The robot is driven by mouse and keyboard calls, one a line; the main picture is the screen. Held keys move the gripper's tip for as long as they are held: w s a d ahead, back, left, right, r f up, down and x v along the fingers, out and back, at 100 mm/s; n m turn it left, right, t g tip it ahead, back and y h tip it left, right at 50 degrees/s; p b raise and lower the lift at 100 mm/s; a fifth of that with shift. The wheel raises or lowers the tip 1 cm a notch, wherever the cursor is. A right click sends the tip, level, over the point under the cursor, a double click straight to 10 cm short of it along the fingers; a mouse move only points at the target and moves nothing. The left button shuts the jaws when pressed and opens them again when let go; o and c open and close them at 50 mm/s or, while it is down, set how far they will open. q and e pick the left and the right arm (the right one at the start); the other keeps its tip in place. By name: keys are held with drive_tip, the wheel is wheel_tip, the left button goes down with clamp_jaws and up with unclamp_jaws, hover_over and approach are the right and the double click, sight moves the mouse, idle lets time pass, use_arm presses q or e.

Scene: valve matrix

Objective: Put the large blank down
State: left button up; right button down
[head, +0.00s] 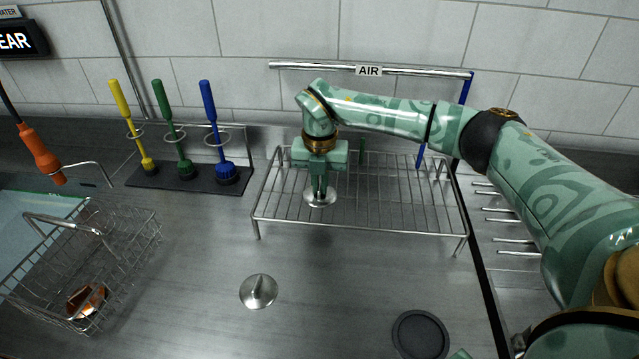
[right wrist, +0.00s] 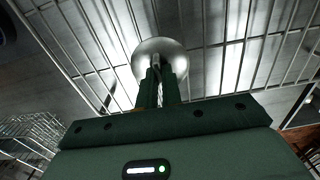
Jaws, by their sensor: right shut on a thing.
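My right gripper (head: 319,188) points down over the wire rack (head: 400,228) and is shut on the stem of a round metal disc, the large blank (head: 319,200). In the right wrist view the fingers (right wrist: 159,82) pinch the stem, and the pale disc (right wrist: 160,50) spreads out beyond the fingertips, in front of the rack wires. The disc is at or just above the left part of the rack's top; I cannot tell whether it touches the wires. My left gripper is not in view.
Another metal disc with a stem (head: 258,292) lies on the steel counter in front of the rack. A black round disc (head: 420,335) is at front right. A wire basket (head: 120,245) stands left; yellow, green and blue brushes (head: 210,120) stand behind. The rack's right part is clear.

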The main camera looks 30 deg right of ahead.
sight(320, 186)
drive_tip(key=c, duration=1.6)
unclamp_jaws()
drive_tip(key=shift+o, duration=0.2)
wheel_tip(320, 186, up, 12)
drive_tip(key=p, duration=0.2)
drive_tip(key=shift+r, duration=0.15)
